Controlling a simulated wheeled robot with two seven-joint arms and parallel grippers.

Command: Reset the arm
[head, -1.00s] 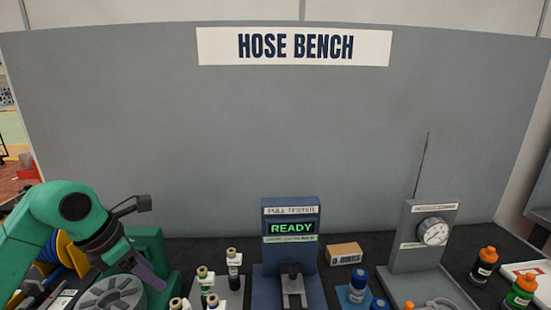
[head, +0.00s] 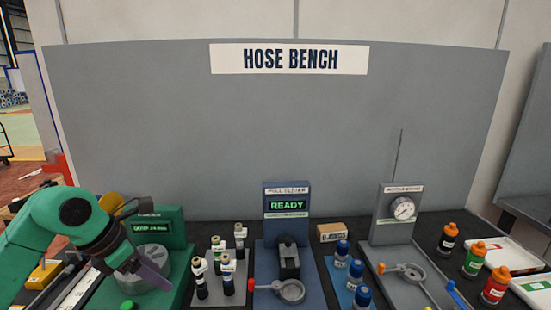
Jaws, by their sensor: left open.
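My left arm, green with a dark wrist, comes in from the left in the head view. Its gripper (head: 152,280) has purplish-grey fingers pointing down and right. It is open with nothing seen between the fingers. It hangs in front of a green machine (head: 172,226) with a lit display and a round grey disc (head: 152,254); I cannot tell whether it touches the disc. My right gripper is not in view.
A blue pull tester (head: 286,196) reading READY stands mid-bench. Several black-and-white fittings (head: 228,270) stand left of it.

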